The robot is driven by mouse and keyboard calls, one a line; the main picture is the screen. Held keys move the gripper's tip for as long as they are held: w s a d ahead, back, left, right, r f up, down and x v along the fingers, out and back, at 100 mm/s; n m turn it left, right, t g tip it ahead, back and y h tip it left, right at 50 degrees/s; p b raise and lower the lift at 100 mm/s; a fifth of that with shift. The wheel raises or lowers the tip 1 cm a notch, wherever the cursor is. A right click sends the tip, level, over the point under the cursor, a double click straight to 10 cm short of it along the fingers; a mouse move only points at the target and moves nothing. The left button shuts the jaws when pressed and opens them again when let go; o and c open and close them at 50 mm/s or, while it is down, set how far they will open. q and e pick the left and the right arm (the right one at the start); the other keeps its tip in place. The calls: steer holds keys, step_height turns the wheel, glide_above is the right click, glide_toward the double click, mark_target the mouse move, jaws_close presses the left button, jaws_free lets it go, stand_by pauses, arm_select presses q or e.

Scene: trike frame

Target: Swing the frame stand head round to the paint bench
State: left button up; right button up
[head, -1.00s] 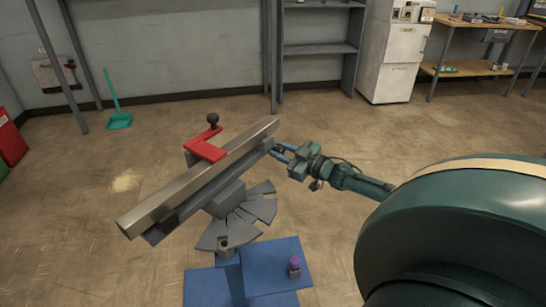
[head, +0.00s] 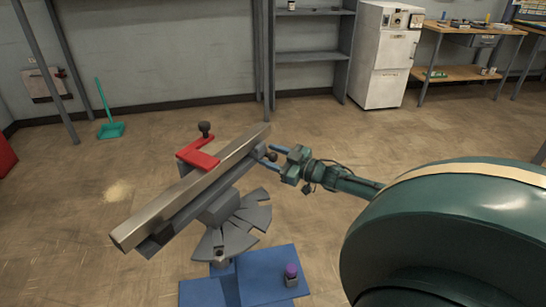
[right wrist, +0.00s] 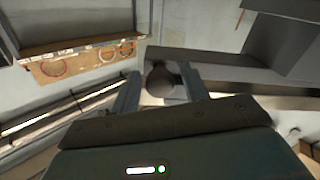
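The frame stand head (head: 218,209) is a grey clamp and cradle under a long metal bar (head: 190,192). The bar runs from lower left to upper right, with a red clamp (head: 198,158) and its black knob on top. A dark ball handle (head: 272,157) is at the head's far right end; it also shows in the right wrist view (right wrist: 159,79). My right gripper (head: 269,156) has one finger on each side of this ball. A gap shows beside the ball at one finger, so the gripper looks open around it. My left gripper is out of view.
A wooden bench (head: 462,72) is at the back right, beside a white cabinet (head: 385,60). I cannot tell whether it is the paint bench. The floor around the stand is mostly clear.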

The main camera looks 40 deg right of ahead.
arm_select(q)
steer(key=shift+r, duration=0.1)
arm_select(e)
steer(key=shift+s+d, duration=0.1)
steer(key=shift+s, duration=0.05)
steer(key=shift+s, duration=0.25)
steer(key=p+v, duration=0.2)
steer(key=v, duration=0.3)
steer(key=shift+s+d, duration=0.1)
steer(key=shift+s, duration=0.15)
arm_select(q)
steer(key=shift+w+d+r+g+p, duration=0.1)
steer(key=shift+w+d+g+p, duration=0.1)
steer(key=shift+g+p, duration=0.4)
arm_select(e)
steer(key=v, duration=0.6)
steer(key=shift+s+d, duration=0.15)
steer(key=shift+s, duration=0.25)
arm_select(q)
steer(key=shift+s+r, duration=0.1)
arm_select(e)
steer(key=shift+s, duration=0.1)
